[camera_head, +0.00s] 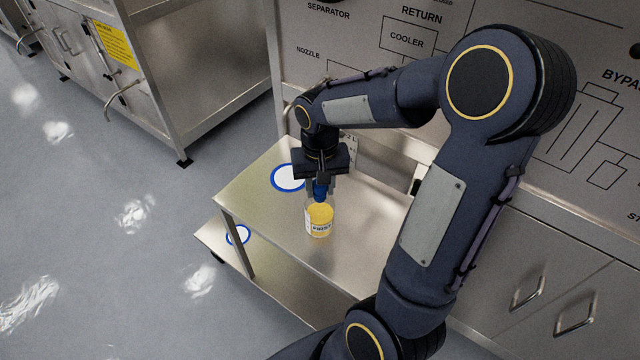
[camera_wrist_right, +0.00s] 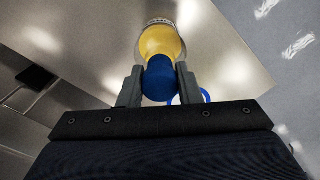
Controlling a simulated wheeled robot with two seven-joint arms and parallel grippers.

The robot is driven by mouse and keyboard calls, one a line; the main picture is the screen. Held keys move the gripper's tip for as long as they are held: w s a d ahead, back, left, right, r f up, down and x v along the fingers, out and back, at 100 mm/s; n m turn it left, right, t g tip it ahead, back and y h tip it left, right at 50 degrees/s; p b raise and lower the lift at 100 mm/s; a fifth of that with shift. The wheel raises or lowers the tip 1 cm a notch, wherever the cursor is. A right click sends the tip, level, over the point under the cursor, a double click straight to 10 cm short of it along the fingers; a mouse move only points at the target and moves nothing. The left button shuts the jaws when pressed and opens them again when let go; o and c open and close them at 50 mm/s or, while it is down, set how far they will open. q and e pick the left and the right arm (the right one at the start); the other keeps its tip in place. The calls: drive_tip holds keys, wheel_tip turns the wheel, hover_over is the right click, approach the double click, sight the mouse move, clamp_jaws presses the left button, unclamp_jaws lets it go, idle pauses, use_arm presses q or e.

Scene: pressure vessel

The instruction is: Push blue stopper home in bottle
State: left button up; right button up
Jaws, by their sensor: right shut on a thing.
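A clear bottle (camera_head: 320,222) with yellow contents and a printed label stands upright on the steel cart's top (camera_head: 262,196). The blue stopper (camera_head: 320,188) is at the bottle's mouth, and it also shows in the right wrist view (camera_wrist_right: 159,78). My right gripper (camera_head: 318,192) points down from above and is shut on the blue stopper, one finger on each side. In the right wrist view the yellow bottle (camera_wrist_right: 162,42) lies directly beyond the stopper. How deep the stopper sits in the neck is hidden by the fingers. My left gripper is not in view.
A white disc with a blue ring (camera_head: 287,178) lies on the cart top, behind and left of the bottle. A panel wall (camera_head: 400,60) with printed diagrams stands behind. Floor (camera_head: 110,250) is clear at left.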

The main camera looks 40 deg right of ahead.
drive_tip(key=o, duration=1)
drive_tip(key=shift+o, duration=0.2)
drive_tip(key=shift+r, duration=0.1)
wheel_tip(320, 180, up, 8)
drive_tip(key=shift+f, duration=0.2)
drive_tip(key=s+a+n+t+y, duration=0.3)
drive_tip(key=s+a+n+t, duration=0.1)
drive_tip(key=s+a, duration=0.7)
drive_tip(key=s+t, duration=0.1)
drive_tip(key=s, duration=0.2)
drive_tip(key=shift+t+y, duration=0.3)
drive_tip(key=shift+y, duration=0.1)
